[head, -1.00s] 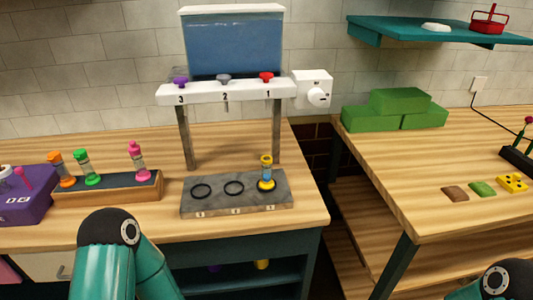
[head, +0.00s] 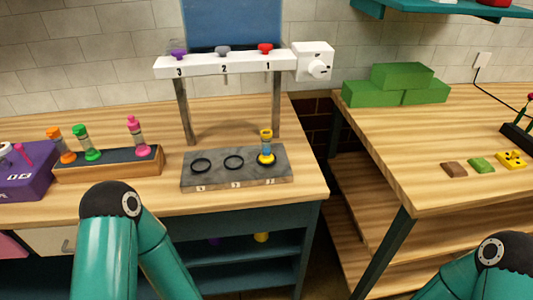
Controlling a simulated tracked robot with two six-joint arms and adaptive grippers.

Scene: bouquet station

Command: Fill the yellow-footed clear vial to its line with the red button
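The yellow-footed clear vial (head: 266,147) stands upright at the right-hand ring of the grey stone base (head: 235,180), below the number 1 spout position. Some blue shows inside it, but its line and exact level are too small to tell. The red button (head: 265,48) sits on top of the white dispenser bar (head: 215,65) above the number 1, over the vial. Parts of my two arms show at the bottom of the head view. Neither gripper is in view.
A grey button (head: 223,51) and purple button (head: 178,54) share the bar. A rack (head: 110,175) with orange, green and pink vials stands left. A white box with a knob (head: 313,62) is right of the bar. A gap separates this counter from the right bench (head: 430,180).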

